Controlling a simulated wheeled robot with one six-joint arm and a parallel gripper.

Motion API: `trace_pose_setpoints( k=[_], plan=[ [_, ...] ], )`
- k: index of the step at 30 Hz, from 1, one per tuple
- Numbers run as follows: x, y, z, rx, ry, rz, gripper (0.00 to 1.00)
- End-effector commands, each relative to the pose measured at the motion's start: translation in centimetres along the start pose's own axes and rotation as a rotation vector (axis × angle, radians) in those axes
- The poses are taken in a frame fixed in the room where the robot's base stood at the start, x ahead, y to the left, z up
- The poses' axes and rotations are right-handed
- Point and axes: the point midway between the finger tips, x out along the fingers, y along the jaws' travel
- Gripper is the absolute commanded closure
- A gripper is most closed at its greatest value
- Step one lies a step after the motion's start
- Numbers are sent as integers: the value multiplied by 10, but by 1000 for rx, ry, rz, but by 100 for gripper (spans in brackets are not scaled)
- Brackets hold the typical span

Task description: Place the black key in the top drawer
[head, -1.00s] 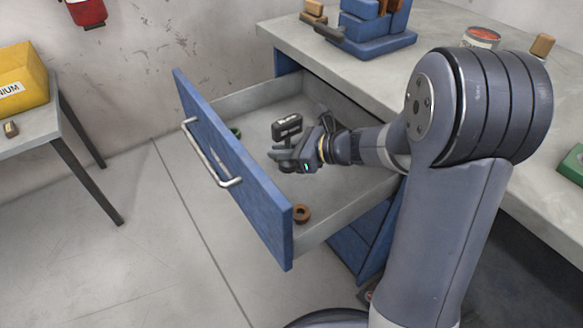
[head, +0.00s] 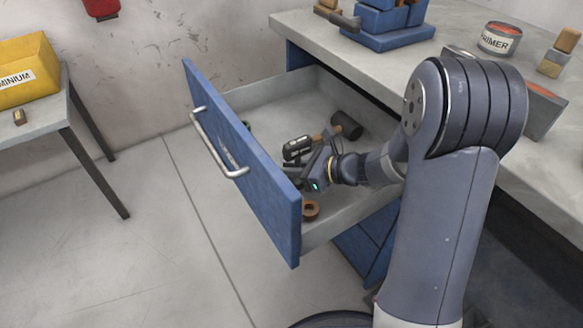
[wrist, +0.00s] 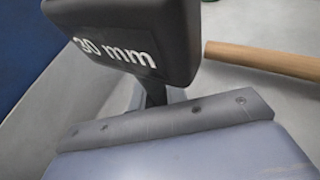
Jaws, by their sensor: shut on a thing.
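The top drawer (head: 267,188) is pulled open, with a blue front and grey inside. My gripper (head: 300,163) is inside the drawer's outline, near its front panel, and shut on the black key (head: 297,148). In the wrist view the black key (wrist: 135,38) shows a large dark block end marked "30 mm", with a narrower stem running down to the gripper's edge. Part of the stem is hidden. I cannot tell whether the key touches the drawer floor.
In the drawer lie a dark-headed mallet (head: 346,125), whose wooden handle (wrist: 265,60) shows in the wrist view, a brown ring (head: 311,209) and a small green item at the far end. The grey workbench (head: 440,55) stands behind, with blue equipment (head: 388,22) and a primer tin (head: 500,38).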

Motion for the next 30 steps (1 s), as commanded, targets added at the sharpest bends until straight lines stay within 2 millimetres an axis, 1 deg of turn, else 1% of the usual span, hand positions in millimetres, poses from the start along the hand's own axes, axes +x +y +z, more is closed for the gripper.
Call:
trace_pose_setpoints(
  k=[1,2,9,16,19,30],
  plan=[
    [1,0,-2,-1,-2,0,100],
    [1,0,-2,0,0,0,83],
    [1,0,-1,0,0,0,64],
    [0,0,-1,0,0,0,64],
    [-2,0,4,0,0,0,64],
    [-60,-1,3,2,0,-3,64]
  ],
)
